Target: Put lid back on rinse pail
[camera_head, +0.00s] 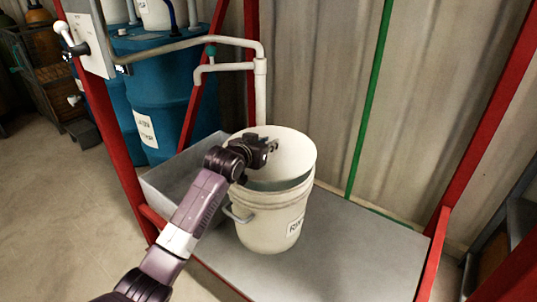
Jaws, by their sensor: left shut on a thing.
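The white rinse pail (265,232) stands upright on the grey platform, with a wire handle at its left and a partly readable label at front right. My left gripper (273,147) is over the pail's mouth and is shut. A pale round surface (297,155) lies right behind its fingertips. It looks like the lid held tilted in the gripper, but I cannot clearly tell it from the pail's inner wall. A greyish band shows below it, inside the front rim. My wrist hides the pail's left rim. My right gripper is not in view.
A grey metal tank (183,170) is left of the pail. A pale bent pipe (260,95) comes down behind the pail. Red frame posts (112,135) stand at both sides. Blue drums (165,90) are at the back left. The platform (360,255) is clear to the right.

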